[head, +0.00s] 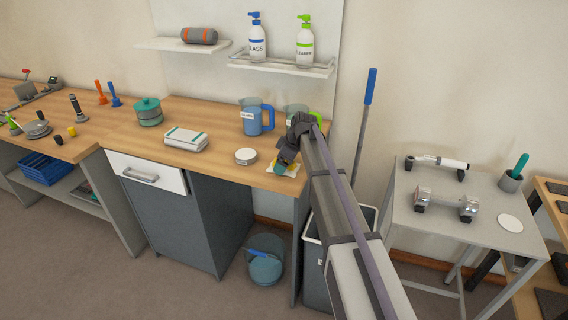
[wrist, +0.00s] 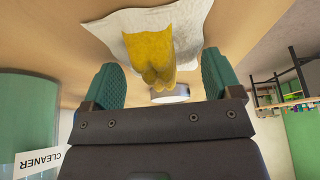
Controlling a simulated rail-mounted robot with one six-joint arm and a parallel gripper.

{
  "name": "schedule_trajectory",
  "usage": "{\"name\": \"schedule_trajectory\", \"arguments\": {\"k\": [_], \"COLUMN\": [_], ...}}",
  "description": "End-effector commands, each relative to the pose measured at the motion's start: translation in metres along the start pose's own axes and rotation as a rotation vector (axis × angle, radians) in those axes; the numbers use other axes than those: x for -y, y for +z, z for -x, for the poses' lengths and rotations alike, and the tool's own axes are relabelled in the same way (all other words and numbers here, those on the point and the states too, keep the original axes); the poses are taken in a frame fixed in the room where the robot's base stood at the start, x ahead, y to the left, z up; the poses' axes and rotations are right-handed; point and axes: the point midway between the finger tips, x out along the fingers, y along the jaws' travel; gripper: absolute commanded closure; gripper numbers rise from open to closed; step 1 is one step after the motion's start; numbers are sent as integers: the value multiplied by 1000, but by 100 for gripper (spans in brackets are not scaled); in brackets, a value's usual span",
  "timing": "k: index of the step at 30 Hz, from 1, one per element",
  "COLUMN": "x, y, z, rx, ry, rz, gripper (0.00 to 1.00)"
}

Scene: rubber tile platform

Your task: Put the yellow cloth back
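The yellow cloth (wrist: 150,50) lies bunched on a flat white sheet (wrist: 107,30) on the wooden counter. In the head view the sheet shows at the counter's right end, with my gripper (head: 282,160) over it and hiding most of the cloth. In the wrist view my gripper (wrist: 162,80) is open, its two teal fingers wide apart. The bunched end of the cloth shows between the fingers, with gaps on both sides. I cannot tell how high the fingers are above the counter.
A round white tin (head: 246,156) and folded white towels (head: 186,139) lie left of my gripper. A blue jug (head: 257,117) and a green-handled jug (head: 298,112), labelled CLEANER in the wrist view, stand behind. A mop (head: 364,120) leans right of the counter.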

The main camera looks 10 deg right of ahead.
Motion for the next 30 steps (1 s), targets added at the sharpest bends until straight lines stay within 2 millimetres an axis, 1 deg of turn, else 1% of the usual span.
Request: {"name": "schedule_trajectory", "arguments": {"k": [1, 5, 11, 14, 17, 20, 24, 27, 30], "x": [0, 0, 0, 0, 0, 0, 1, 1, 0], "y": [0, 0, 0, -2, -4, -5, -6, -6, -4], "z": [0, 0, 0, 6, 21, 45, 85, 110, 123], "rx": [0, 0, 0, 0, 0, 0, 0, 0, 0], "ry": [0, 0, 0, 0, 0, 0, 0, 0, 0], "rz": [0, 0, 0, 0, 0, -1, -1, -1, -1], "gripper": [12, 0, 0, 0, 0, 0, 0, 0, 0]}}
